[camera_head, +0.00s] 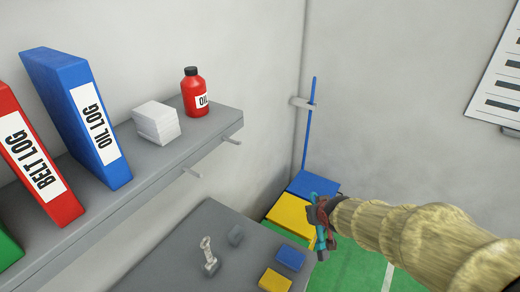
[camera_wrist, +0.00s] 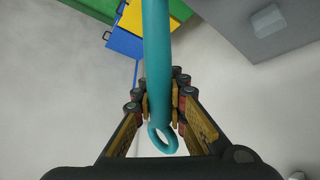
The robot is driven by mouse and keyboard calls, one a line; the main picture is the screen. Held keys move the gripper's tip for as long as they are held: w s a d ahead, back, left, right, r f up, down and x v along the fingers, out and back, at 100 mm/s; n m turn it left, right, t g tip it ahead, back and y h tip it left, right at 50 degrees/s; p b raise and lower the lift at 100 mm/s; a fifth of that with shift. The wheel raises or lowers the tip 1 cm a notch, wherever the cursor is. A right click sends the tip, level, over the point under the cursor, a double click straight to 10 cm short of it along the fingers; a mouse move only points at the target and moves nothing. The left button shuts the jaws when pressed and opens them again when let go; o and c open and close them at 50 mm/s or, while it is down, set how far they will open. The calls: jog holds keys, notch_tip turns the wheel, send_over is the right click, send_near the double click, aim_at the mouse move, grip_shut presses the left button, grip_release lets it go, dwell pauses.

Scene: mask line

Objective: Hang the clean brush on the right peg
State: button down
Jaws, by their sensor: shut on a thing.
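My gripper (camera_head: 321,222) is shut on the teal handle of a brush (camera_wrist: 157,50). In the wrist view the fingers (camera_wrist: 160,106) close around the handle just above its ring-shaped hanging end, which points toward the bottom of the picture. The bristle end is out of the wrist view, so I cannot tell whether it is clean. Under the shelf edge, two grey pegs stick out: the right peg (camera_head: 231,141) and the left peg (camera_head: 191,173). Both are bare. My gripper is to the right of and below the right peg, apart from it.
The grey shelf (camera_head: 165,180) holds binders, a white stack (camera_head: 156,122) and a red bottle (camera_head: 195,93). The grey bench (camera_head: 180,245) below carries a metal part (camera_head: 208,255) and small blocks. Blue (camera_head: 312,184) and yellow (camera_head: 290,214) bins and a blue pole (camera_head: 309,125) stand in the corner.

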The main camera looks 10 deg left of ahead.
jog(key=a+r+n+t+y+p, duration=0.5)
jog(key=a+r+y, duration=0.3)
jog(key=a+r, duration=1.15)
jog(key=w+a+b, duration=0.3)
jog(key=a, duration=0.4)
jog(key=shift+w+n, duration=0.25)
jog(key=shift+n, duration=0.15)
dwell(0.5)
jog(key=shift+f+b, duration=0.1)
jog(key=shift+b, duration=0.2)
dwell(0.4)
